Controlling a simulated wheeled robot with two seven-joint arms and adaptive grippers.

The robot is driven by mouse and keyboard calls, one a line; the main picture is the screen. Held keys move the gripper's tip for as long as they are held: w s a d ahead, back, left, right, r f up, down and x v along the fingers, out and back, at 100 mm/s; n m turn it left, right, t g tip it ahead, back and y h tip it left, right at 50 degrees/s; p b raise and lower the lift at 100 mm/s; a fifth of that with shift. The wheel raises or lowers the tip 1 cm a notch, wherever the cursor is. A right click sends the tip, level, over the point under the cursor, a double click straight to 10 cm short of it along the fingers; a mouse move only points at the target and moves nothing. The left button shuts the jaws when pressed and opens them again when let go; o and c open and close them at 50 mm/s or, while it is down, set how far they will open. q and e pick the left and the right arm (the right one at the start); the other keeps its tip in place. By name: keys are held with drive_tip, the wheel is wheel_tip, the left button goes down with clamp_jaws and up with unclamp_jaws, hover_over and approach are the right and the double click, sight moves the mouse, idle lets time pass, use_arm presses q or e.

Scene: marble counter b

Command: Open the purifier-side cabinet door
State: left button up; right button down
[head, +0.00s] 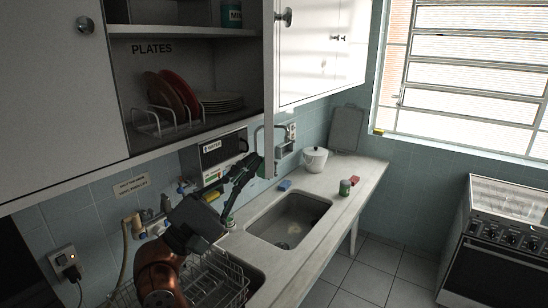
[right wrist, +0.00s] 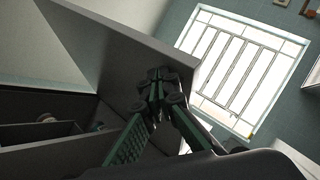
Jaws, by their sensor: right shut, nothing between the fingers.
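In the right wrist view, a grey panel (right wrist: 115,45), apparently this door, slants across the top. My right gripper (head: 250,168) is shut and empty near the door's lower end, in front of the purifier (head: 222,150). Its dark fingers (right wrist: 160,82) overlap the panel's lower part in the wrist view; I cannot tell whether they touch. My left gripper is not in view.
The compartment holds red plates (head: 174,90) in a rack and stacked white plates (head: 220,101). Another cabinet door (head: 50,90) is at left. Below are a sink (head: 288,220), a wire dish rack (head: 215,282), a white pot (head: 314,159) and a green can (head: 345,187).

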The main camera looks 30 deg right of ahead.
drive_tip(key=a+m+t+y, duration=0.3)
drive_tip(key=a+t+y, duration=0.2)
drive_tip(key=a+y, duration=0.25)
drive_tip(key=shift+y, duration=0.35)
drive_tip(key=s+x, duration=0.1)
drive_tip(key=x, duration=0.3)
drive_tip(key=s+x, duration=0.1)
drive_tip(key=x, duration=0.3)
drive_tip(key=s+d+x, duration=0.1)
drive_tip(key=x, duration=0.3)
drive_tip(key=shift+w+d+r, duration=0.15)
drive_tip(key=shift+d, duration=0.5)
drive_tip(key=shift+s, duration=0.3)
